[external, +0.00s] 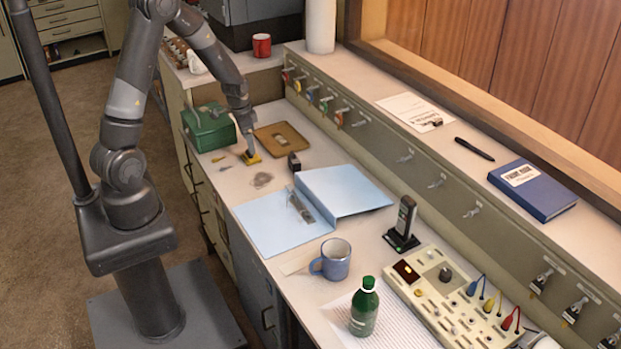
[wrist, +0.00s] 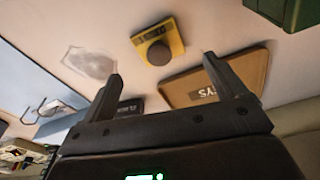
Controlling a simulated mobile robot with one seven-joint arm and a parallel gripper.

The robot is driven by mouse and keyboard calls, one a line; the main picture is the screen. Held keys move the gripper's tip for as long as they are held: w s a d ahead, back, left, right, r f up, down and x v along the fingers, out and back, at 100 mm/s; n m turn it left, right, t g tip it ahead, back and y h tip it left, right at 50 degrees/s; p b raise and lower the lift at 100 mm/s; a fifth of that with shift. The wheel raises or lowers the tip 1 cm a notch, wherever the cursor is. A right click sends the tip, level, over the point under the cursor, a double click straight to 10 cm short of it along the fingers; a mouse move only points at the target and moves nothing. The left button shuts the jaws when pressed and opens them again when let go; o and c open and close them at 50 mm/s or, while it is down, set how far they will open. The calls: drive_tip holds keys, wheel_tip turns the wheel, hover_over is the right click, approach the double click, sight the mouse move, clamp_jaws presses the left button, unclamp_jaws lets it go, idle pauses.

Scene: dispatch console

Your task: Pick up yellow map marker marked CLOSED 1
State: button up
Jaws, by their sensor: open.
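The yellow map marker is a small yellow block with a dark round knob on top; it lies on the desk in the wrist view (wrist: 177,46) and shows partly behind my gripper in the external view (external: 254,160). No lettering on it is readable. My gripper (wrist: 162,70) is open and empty, with its two fingers spread. In the wrist view the marker lies beyond the fingertips, roughly centred between them. In the external view my gripper (external: 249,148) is right over or at the marker; I cannot tell if they touch.
A brown tray (external: 264,133) lies right beside the marker, a green box (external: 208,130) stands to its left, and a small dark block (external: 293,162) to its right. A grey smudge (external: 262,180) and an open blue binder (external: 345,190) lie nearer the camera.

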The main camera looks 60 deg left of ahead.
drive_tip(key=shift+w+f, duration=0.15)
drive_tip(key=shift+f, duration=2.55)
drive_tip(key=c, duration=1.1)
